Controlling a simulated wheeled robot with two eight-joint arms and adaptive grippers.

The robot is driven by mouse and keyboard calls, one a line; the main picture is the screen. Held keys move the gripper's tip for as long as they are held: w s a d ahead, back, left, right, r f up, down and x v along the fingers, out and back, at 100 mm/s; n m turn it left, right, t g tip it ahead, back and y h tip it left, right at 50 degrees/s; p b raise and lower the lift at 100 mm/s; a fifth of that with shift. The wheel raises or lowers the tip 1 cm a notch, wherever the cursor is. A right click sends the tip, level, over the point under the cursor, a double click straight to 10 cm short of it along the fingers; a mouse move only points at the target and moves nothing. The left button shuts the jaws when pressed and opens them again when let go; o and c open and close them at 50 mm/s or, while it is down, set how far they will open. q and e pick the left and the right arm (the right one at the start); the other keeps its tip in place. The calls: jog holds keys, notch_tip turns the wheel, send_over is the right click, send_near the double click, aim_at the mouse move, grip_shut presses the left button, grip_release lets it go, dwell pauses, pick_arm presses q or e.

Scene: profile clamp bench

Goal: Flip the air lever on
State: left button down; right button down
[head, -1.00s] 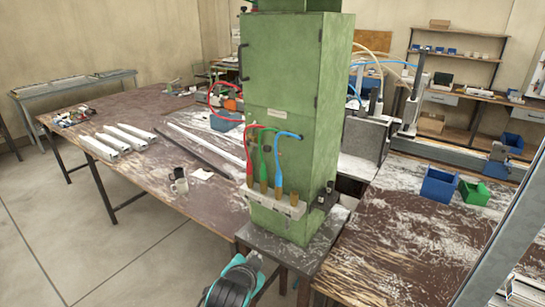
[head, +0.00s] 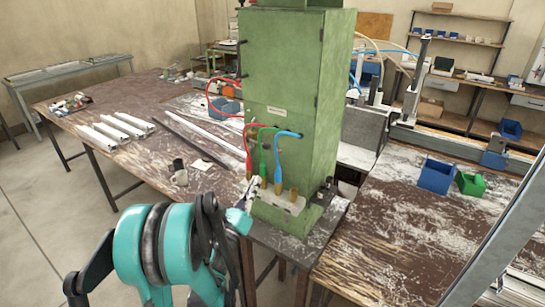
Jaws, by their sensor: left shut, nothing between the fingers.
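The tall green cabinet (head: 285,95) stands in the middle, with a pale metal block (head: 280,201) low on its front. Red, green and blue air hoses (head: 263,155) run down to brass-ended fittings on this block. A small dark fitting (head: 326,190) sits low on the cabinet's right face; I cannot tell for sure whether it is the air lever. My left gripper (head: 252,187) is shut and empty at the block's left end, beside the red hose's fitting. It hides part of the block, and I cannot tell whether it touches. My right gripper is out of view.
White profiles (head: 117,129), a dark mug (head: 179,172) and a long dark bar (head: 195,140) lie on the left bench. A blue bin (head: 436,177) and a green bin (head: 470,184) stand on the right bench. The floor at the left is clear.

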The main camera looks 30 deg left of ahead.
aim_at(257, 143)
pick_arm(q)
jog(key=shift+d, duration=0.1)
dwell(0.3)
jog(key=x, duration=1)
jog(key=shift+p, duration=0.3)
jog(key=shift+r, duration=0.1)
jog(key=shift+d+r+n, duration=0.15)
jog(key=shift+r+n, duration=0.1)
jog(key=shift+n, duration=0.15)
